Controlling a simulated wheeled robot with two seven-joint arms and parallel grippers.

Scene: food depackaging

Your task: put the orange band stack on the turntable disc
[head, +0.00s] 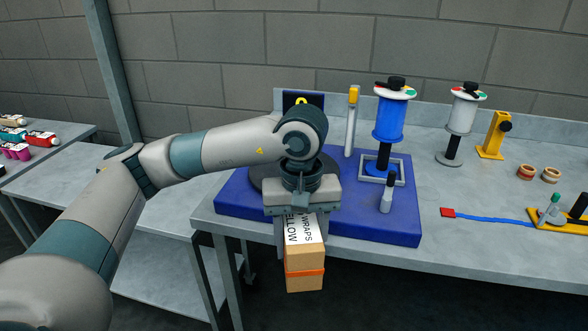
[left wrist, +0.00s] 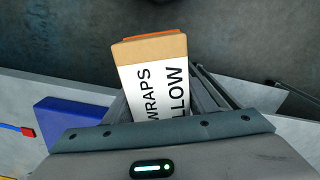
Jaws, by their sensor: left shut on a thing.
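The orange band stack (head: 304,262) is a tan box with a white label reading "WRAPS" and "LLOW" and an orange band around its lower end. My left gripper (head: 300,222) is shut on it and holds it in front of the table's front edge. In the left wrist view the box (left wrist: 155,80) sits between the fingers, its orange end pointing away. The turntable disc (head: 262,172) is a dark round plate on the blue base (head: 350,222), mostly hidden behind my left arm. My right gripper is not in view.
Tape rolls (head: 525,172) lie further right. A side table (head: 60,165) holds several packages.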

